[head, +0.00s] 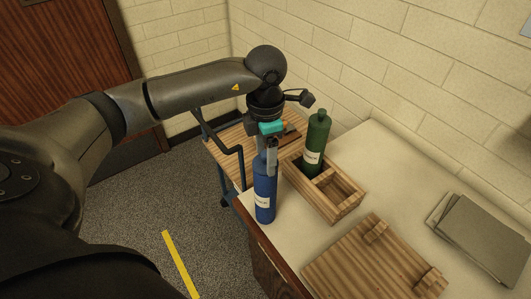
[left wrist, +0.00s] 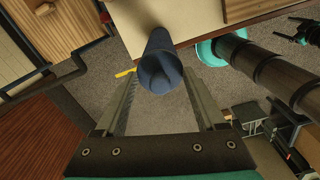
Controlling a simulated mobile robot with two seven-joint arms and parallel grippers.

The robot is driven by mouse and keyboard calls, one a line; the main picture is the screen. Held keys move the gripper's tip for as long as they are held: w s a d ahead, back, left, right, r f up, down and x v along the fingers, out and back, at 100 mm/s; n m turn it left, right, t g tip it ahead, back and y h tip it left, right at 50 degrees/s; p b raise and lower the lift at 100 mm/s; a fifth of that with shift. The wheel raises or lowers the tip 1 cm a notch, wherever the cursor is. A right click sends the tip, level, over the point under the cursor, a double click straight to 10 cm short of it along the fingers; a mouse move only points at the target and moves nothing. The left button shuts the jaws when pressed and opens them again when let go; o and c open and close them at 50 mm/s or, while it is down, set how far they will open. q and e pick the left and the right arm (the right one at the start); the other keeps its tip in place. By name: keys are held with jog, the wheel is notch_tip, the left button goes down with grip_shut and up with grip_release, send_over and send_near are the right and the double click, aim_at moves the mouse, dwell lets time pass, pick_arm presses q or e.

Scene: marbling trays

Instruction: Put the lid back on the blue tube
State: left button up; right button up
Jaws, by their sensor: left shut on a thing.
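The blue tube (head: 265,202) is upright at the near left corner of the pale table and carries a white label. My left gripper (head: 268,160) points down at its top and is shut on it. In the left wrist view the blue tube (left wrist: 160,70) lies between the fingertips, and its near end looks round, dark and hollow. I cannot tell whether its base touches the table. I cannot make out a separate lid for it.
A green bottle (head: 316,145) stands in a wooden box with compartments (head: 340,207). A wooden board with two blocks (head: 345,258) lies at the front. Grey flat sheets (head: 485,238) lie at the right. A wooden-topped cart (head: 228,143) stands behind. The middle of the table is clear.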

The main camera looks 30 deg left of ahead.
pick_arm(q)
jog(key=shift+f+b, duration=0.15)
jog(key=shift+b, duration=0.3)
dwell(0.8)
dwell(0.3)
jog(key=o, duration=1.3)
jog(key=shift+r+p, duration=2.3)
jog(key=shift+r, duration=1.25)
jog(key=shift+c, duration=0.3)
grip_shut()
